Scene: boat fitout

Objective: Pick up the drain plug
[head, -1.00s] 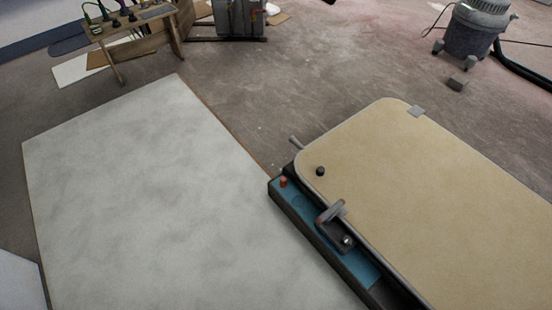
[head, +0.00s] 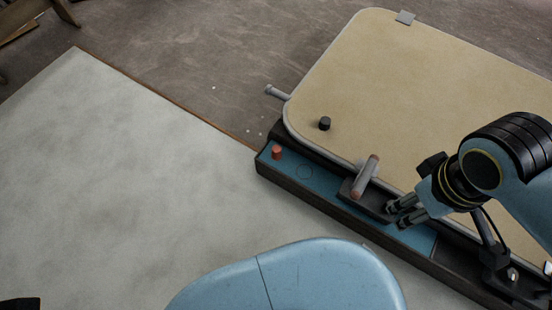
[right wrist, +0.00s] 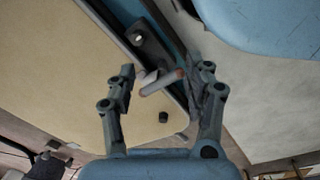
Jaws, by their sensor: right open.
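Two small plugs show, and I cannot tell which is the drain plug. A black one (head: 324,123) stands on the tan panel (head: 400,80) near its corner; it also shows in the right wrist view (right wrist: 163,117). A red one (head: 277,152) stands on the blue strip (head: 325,187) at its left end. A grey lever handle (head: 367,175) rises from a dark bracket on that strip. My right gripper (head: 398,213) is open and empty, just right of the handle in the head view. In its wrist view the handle (right wrist: 160,84) appears between the fingers.
A pale board (head: 120,170) fills the left side. A blue part of my own body covers the bottom middle.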

